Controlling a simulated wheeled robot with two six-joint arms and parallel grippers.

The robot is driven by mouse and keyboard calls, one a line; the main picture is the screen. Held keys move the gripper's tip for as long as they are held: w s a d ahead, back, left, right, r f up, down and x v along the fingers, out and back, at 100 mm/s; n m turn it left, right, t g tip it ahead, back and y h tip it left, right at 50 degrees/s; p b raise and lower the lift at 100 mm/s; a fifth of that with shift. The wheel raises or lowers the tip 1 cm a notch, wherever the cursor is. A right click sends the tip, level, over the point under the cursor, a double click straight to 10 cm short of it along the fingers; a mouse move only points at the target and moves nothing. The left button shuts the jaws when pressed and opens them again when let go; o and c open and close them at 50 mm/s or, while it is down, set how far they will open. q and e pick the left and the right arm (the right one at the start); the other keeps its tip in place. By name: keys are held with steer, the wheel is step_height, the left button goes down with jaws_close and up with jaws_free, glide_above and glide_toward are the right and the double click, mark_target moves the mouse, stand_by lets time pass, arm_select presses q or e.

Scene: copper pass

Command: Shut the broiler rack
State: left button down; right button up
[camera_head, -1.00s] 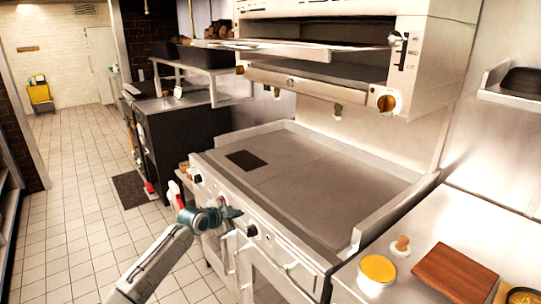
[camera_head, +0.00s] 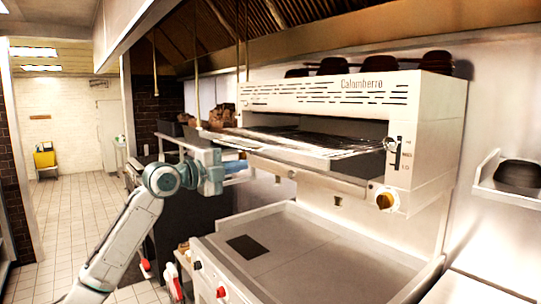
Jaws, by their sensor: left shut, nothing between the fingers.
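The broiler (camera_head: 330,94) is a white salamander unit with its front opening facing me. Its broiler rack (camera_head: 335,153) is a flat metal shelf that juts out of the opening toward me, so it stands pulled out. My left gripper (camera_head: 240,166) is shut and empty. It appears close to the rack's left front end, a little below it in the picture; I cannot tell whether they touch. My right gripper is not in view.
A flat griddle (camera_head: 310,255) with raised side walls lies below the broiler. A knob (camera_head: 385,200) and a lever (camera_head: 393,145) sit at the broiler's right. A wall shelf (camera_head: 505,196) holds a dark pan. Tiled floor is clear at left.

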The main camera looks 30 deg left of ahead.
mark_target(280, 157)
arm_select(q)
steer(key=p+x, duration=0.5)
steer(key=x, duration=0.4)
steer(key=shift+r+p, duration=0.2)
steer(key=shift+p, duration=0.1)
steer(key=shift+w+d+f+p, duration=0.2)
steer(key=shift+w+d+p, duration=0.15)
steer(key=shift+w, duration=0.35)
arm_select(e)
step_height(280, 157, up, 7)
